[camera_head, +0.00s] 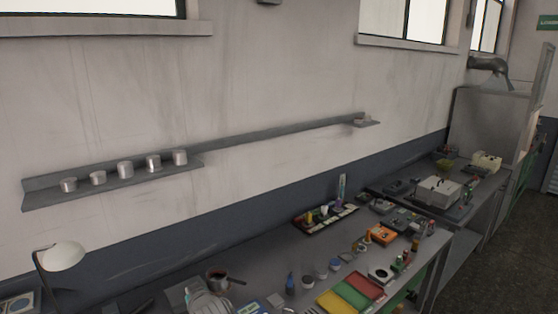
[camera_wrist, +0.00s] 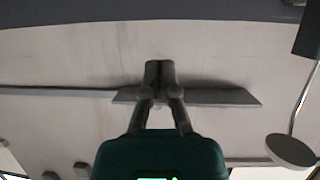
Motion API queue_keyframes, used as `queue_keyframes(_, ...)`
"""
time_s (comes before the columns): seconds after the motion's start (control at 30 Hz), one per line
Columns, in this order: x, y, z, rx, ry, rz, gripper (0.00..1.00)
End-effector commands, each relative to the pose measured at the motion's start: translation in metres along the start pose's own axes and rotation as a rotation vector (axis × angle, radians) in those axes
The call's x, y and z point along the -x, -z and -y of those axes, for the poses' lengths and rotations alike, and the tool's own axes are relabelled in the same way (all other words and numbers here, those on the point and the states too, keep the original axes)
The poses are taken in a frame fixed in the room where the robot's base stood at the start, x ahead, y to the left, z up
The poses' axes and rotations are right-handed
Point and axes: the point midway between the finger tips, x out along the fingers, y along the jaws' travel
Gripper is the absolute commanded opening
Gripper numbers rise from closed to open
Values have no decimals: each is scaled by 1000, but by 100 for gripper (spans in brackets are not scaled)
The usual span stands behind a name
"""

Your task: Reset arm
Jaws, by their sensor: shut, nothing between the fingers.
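My gripper (camera_wrist: 159,72) shows in the wrist view, its two dark fingers together with nothing between them. It points toward the pale wall, and its fingers overlap the grey wall shelf in the picture. I cannot tell how far it is from the shelf. My gripper is not clearly seen in the head view.
A wall shelf (camera_head: 110,188) holds several metal cups. A lamp (camera_head: 62,256) stands at the lower left and also shows in the wrist view (camera_wrist: 290,150). The workbench (camera_head: 265,255) carries coloured trays (camera_head: 352,291), bottles and small parts. A second bench stands at the right.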

Motion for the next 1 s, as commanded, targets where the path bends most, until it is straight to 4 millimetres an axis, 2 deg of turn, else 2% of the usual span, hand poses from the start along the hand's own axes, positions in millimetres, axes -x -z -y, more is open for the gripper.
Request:
queue_keyframes(0.27,-4,-58,-59,-42,-84,155,0)
queue_keyframes(0.47,3,-119,-118,-102,-165,331,0)
queue_keyframes(0.7,25,-192,-180,-191,-243,544,0)
queue_keyframes(1.0,69,-278,-238,-328,-308,799,0)
